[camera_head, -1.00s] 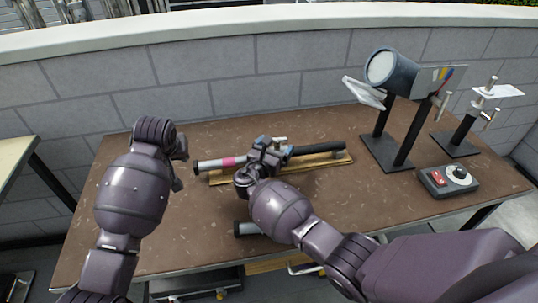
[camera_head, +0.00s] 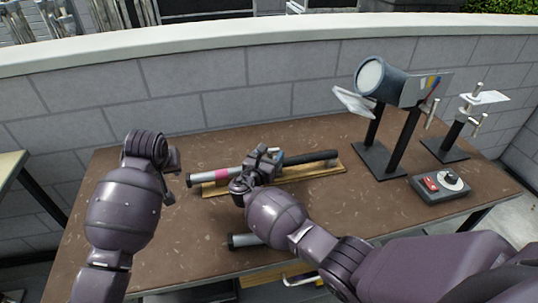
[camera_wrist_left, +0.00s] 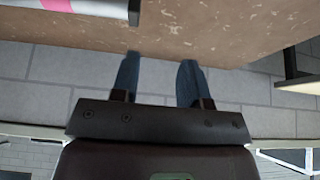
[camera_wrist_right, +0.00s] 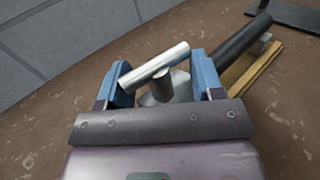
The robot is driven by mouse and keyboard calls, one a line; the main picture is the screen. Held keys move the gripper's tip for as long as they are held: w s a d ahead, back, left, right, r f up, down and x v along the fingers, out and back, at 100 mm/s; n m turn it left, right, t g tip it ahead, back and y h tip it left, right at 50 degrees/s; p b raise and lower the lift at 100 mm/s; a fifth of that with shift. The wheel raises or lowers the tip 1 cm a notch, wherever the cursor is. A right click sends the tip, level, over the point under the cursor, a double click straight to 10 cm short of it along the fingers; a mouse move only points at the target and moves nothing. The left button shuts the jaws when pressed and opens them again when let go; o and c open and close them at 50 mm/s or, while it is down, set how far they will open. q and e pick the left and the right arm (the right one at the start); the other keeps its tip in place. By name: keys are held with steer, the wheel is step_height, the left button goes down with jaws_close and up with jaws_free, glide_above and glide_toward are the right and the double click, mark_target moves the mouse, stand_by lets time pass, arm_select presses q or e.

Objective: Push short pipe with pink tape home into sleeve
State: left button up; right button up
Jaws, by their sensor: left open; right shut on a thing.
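My right gripper (camera_wrist_right: 163,80) is shut on a silver T-shaped handle (camera_wrist_right: 153,68), which stands on a rounded grey body. I cannot tell how deep the pipe sits in the sleeve. My left gripper (camera_wrist_left: 158,78) is open and empty, left of the pipe; the pink tape (camera_wrist_left: 40,5) shows at its view's top left.
The wooden board (camera_head: 335,172) lies on the brown table (camera_head: 180,235). Another pipe end (camera_head: 243,241) shows near the front edge, partly behind my right arm. A block wall (camera_head: 190,90) runs behind.

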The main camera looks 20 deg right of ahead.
arm_select(q)
jaws_close()
steer(key=w+a+f+m+t+y, duration=0.25)
steer(key=a+m+t, duration=0.4)
steer(key=m, duration=0.65)
steer(key=d+m+h, duration=0.1)
steer(key=m+h, duration=0.1)
steer(key=m, duration=0.6)
steer(key=d+m+t+h, duration=0.1)
steer(key=d+m+h, duration=0.1)
steer(key=m, duration=0.7)
steer(key=d+m+h, duration=0.1)
steer(key=m+h, duration=0.1)
steer(key=m, duration=0.6)
steer(key=shift+w+d+r+t, duration=0.15)
steer(key=shift+d+r+t, duration=0.15)
steer(key=shift+d+t, duration=0.05)
